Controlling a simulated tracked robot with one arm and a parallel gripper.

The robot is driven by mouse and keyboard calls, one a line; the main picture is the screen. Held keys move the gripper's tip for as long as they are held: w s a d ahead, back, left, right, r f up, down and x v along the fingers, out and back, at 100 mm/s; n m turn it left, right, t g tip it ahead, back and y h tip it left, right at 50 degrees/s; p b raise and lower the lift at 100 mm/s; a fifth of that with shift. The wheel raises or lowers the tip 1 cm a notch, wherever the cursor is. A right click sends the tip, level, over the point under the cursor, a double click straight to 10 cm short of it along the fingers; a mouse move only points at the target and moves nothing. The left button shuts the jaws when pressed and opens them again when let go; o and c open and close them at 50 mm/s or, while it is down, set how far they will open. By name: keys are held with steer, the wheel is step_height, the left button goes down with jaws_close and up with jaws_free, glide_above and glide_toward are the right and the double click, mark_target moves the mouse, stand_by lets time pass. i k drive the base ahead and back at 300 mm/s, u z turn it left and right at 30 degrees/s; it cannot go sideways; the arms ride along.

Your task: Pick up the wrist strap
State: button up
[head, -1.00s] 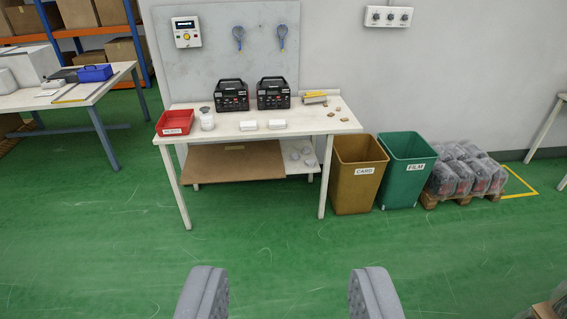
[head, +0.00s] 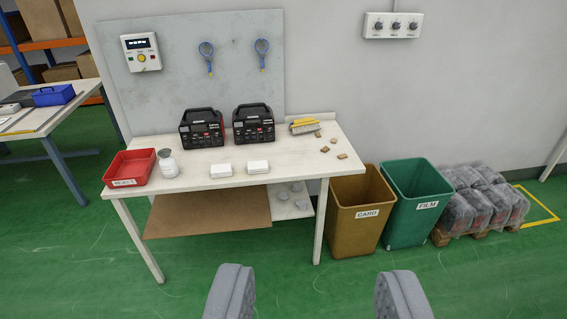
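Two blue looped straps hang on the grey back panel above the workbench, a left wrist strap (head: 207,55) and a right wrist strap (head: 262,50). Each has a round loop at the top and a short tail below. My gripper (head: 308,300) shows at the bottom of the view as two grey padded fingers, wide apart with only green floor between them. It is open and empty, in front of the bench and well away from the straps.
The workbench (head: 232,183) carries a red tray (head: 130,168), a jar (head: 168,166), two black power units (head: 202,128) (head: 254,124), white boxes (head: 221,170) and a brush (head: 305,126). Card (head: 353,212) and film (head: 413,205) bins stand at right. Floor in front is clear.

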mark_target(207, 58)
steer(key=u, duration=0.1)
steer(key=i, duration=1.3)
steer(key=u, duration=0.45)
steer(key=i, duration=1.3)
steer(key=u, duration=0.6)
steer(key=i, duration=1)
steer(key=u, duration=0.3)
